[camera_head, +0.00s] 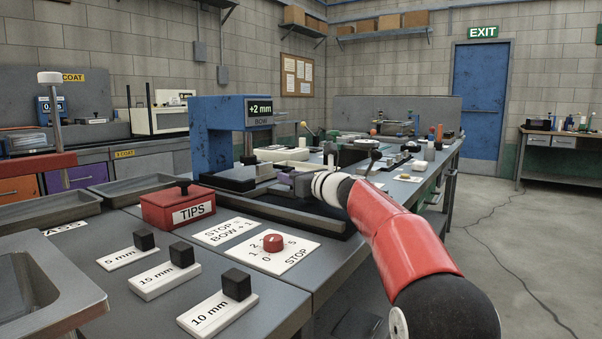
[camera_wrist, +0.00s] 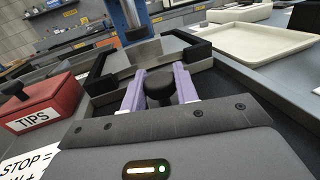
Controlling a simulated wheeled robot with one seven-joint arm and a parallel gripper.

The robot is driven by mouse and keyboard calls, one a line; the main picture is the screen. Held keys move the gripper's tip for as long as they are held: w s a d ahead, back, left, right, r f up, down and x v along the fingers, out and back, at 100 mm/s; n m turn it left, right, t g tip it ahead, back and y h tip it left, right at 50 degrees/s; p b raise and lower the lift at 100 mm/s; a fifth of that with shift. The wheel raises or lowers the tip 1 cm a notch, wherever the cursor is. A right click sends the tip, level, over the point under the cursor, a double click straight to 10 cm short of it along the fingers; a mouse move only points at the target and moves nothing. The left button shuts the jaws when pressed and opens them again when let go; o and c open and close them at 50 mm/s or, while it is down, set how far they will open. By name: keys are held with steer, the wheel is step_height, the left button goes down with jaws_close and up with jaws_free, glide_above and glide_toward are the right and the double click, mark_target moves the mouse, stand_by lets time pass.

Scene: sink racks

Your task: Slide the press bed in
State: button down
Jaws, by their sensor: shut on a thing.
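The press (camera_head: 208,140) is a blue frame with a display reading "+2 mm" over "BOW". Its press bed (camera_head: 262,199) is a low dark slide that extends out of the frame toward the front right. In the wrist view the bed (camera_wrist: 100,83) has black corner blocks and a grey plate, with the blue press column (camera_wrist: 126,18) beyond. My gripper (camera_head: 287,182) is at the bed's outer end. In the wrist view its lavender fingers (camera_wrist: 160,80) are shut on a round black knob (camera_wrist: 160,92). The knob is mostly hidden by my arm in the head view.
A red TIPS box (camera_head: 178,208), a "STOP = BOW + 1" card and a red dial (camera_head: 273,243) on a numbered STOP plate lie in front of the press. Blocks marked 5, 15 and 10 mm (camera_head: 218,312) stand nearer. A cream tray (camera_wrist: 258,42) is at right in the wrist view.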

steer(key=shift+a+r, duration=0.15)
steer(key=c, duration=1.1)
jaws_free()
steer(key=shift+w+a, duration=0.1)
steer(key=shift+w, duration=0.05)
steer(key=b+v, duration=0.1)
steer(key=v, duration=0.7)
steer(key=shift+b, duration=0.4)
steer(key=shift+a, duration=0.1)
